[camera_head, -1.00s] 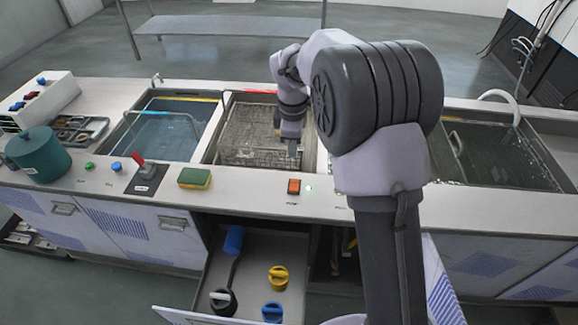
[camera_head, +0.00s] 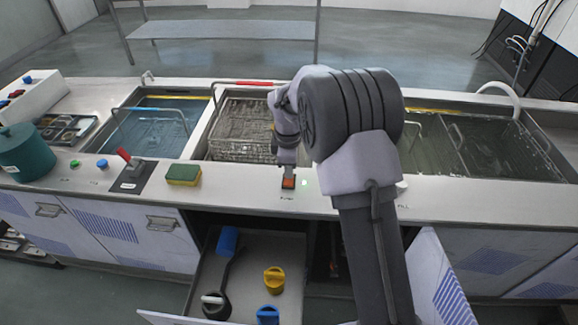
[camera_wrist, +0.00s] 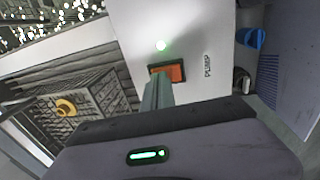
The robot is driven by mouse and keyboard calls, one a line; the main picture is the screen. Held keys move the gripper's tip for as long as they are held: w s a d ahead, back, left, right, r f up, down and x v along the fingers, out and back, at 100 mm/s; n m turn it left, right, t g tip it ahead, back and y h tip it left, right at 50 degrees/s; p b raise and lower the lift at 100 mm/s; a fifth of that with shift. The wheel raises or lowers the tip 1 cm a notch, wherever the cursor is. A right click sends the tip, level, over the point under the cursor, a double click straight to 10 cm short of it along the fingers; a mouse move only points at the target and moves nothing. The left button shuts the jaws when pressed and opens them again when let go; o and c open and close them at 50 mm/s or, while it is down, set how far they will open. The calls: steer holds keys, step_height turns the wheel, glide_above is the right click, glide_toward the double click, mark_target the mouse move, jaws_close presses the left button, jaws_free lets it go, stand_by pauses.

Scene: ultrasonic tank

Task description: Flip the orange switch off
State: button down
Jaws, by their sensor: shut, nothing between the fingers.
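The orange switch (camera_head: 288,183) sits on the front ledge of the tank bench, above a small printed label. In the wrist view the orange switch (camera_wrist: 176,73) has a dark frame, and the label beside it reads PUMP. My gripper (camera_head: 288,171) is shut and empty, pointing down at the switch. In the wrist view my gripper's fingertips (camera_wrist: 157,84) overlap the edge of the switch; I cannot tell whether they touch it.
A tank with a wire basket (camera_head: 240,143) lies just behind the switch. A sponge (camera_head: 184,175) and a red lever (camera_head: 125,156) are to the left on the ledge. An open drawer (camera_head: 262,250) with several knobbed items juts out below.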

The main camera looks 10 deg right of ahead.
steer(key=shift+f+p, duration=0.2)
steer(key=shift+p, duration=0.1)
steer(key=shift+s, duration=0.15)
steer(key=shift+s+a, duration=0.2)
steer(key=shift+s, duration=0.35)
steer(key=shift+r, duration=0.1)
step_height(320, 180, up, 14)
steer(key=s+p, duration=0.1)
steer(key=p, duration=0.6)
steer(key=shift+s+a, duration=0.3)
